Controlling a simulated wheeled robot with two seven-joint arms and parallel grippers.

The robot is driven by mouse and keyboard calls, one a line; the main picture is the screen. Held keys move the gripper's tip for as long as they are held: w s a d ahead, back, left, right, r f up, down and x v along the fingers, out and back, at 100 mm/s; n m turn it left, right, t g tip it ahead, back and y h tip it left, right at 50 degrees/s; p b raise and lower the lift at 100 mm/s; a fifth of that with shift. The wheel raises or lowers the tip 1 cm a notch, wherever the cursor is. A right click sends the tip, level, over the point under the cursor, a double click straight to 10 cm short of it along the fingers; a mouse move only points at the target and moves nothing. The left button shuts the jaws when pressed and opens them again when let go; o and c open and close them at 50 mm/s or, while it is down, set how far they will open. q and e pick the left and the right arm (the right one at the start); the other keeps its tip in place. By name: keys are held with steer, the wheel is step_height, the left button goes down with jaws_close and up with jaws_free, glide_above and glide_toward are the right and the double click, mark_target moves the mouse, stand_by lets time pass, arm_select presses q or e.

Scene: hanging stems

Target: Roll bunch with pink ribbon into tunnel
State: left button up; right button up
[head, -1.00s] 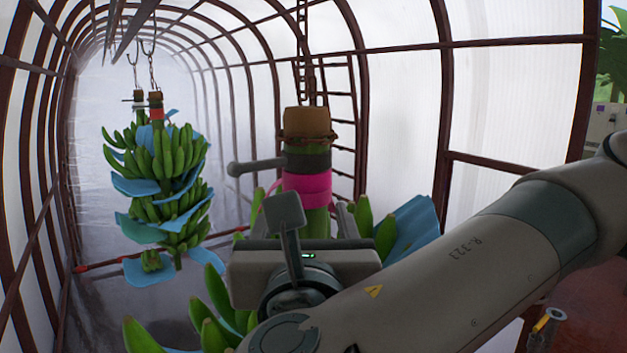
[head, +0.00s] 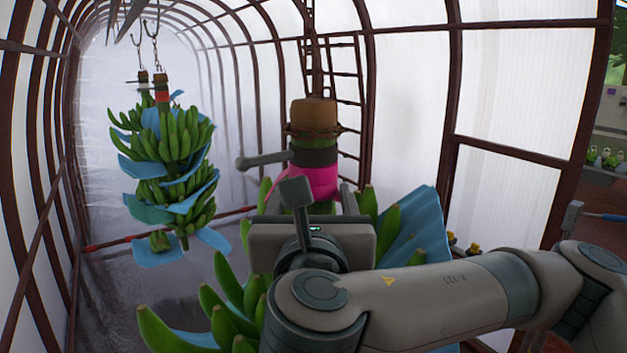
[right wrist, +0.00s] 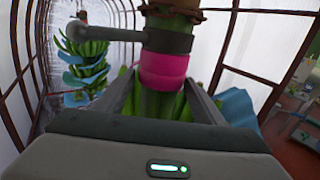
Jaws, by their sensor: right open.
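A green banana stem with a pink ribbon (head: 314,182) hangs from a chain in front of me, with a dark band and side handle above the ribbon. Its bananas (head: 225,300) and blue sheets (head: 415,230) show around and below my right gripper (head: 318,200). The right gripper is open, with its fingers on either side of the stem just below the ribbon. The ribbon also shows in the right wrist view (right wrist: 164,70), between and above the fingers. Contact with the stem cannot be told. The tunnel (head: 215,60) of dark hoops and pale sheeting opens ahead. My left gripper is not in view.
Another bunch with a red ribbon (head: 162,96) hangs deeper in the tunnel at the left, with blue sheets between its bananas. A ladder (head: 345,110) stands behind the stem. A red bar (head: 110,243) runs low across the tunnel. Framed wall panels stand at the right.

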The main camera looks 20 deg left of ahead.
steer(key=p+x, duration=0.2)
steer(key=x, duration=0.2)
steer(key=shift+w+r, duration=0.1)
steer(key=shift+w, duration=0.25)
steer(key=shift+w+a+p, duration=0.3)
steer(key=shift+w+p, duration=0.15)
steer(key=shift+w, duration=0.2)
steer(key=c, duration=1.5)
steer(key=shift+w, duration=0.15)
